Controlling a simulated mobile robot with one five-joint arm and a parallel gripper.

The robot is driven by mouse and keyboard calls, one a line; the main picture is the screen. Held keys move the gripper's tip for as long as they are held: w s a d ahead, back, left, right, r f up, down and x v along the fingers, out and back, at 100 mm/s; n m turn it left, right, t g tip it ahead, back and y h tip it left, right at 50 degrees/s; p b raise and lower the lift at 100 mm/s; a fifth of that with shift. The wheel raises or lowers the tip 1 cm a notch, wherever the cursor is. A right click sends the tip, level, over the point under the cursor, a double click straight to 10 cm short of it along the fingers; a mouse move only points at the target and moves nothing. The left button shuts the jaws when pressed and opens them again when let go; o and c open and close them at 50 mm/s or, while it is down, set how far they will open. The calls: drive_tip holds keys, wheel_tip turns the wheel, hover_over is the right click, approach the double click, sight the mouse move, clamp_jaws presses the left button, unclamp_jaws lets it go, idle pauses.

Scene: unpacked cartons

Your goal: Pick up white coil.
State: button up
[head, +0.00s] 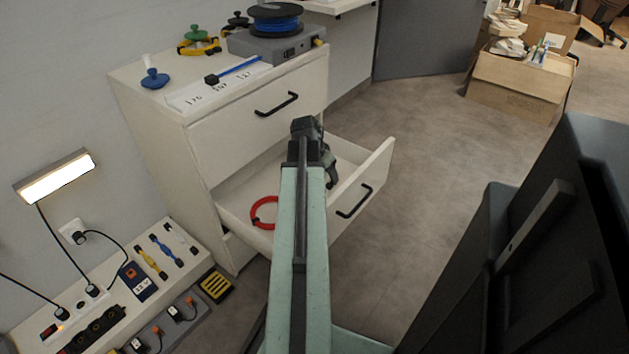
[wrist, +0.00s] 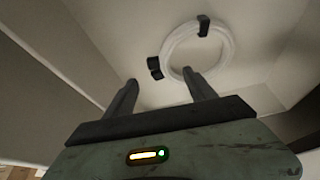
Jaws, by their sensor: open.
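The white coil (wrist: 224,57) lies on the floor of the open drawer (head: 379,166), seen in the wrist view. It is a ring with a black band on its far side and a small black piece at its left. In the head view my arm hides it. My gripper (wrist: 160,77) is open and empty, its fingers pointing toward the coil. The right fingertip overlaps the coil's near left edge in the picture; I cannot tell if they touch. In the head view my gripper (head: 328,168) reaches down into the drawer.
A red coil (head: 264,212) lies in the drawer, left of my arm. The drawer walls stand close around the gripper. The cabinet top holds a grey box (head: 278,42) with a blue spool (head: 275,20). A low bench with tools is at left; open floor lies right of the drawer.

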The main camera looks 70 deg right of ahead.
sight(329, 181)
drive_tip(key=b+x, duration=0.4)
drive_tip(key=x, duration=0.1)
drive_tip(key=shift+f+b, duration=0.2)
drive_tip(key=shift+b, duration=0.2)
drive_tip(key=shift+r, duration=0.15)
clamp_jaws()
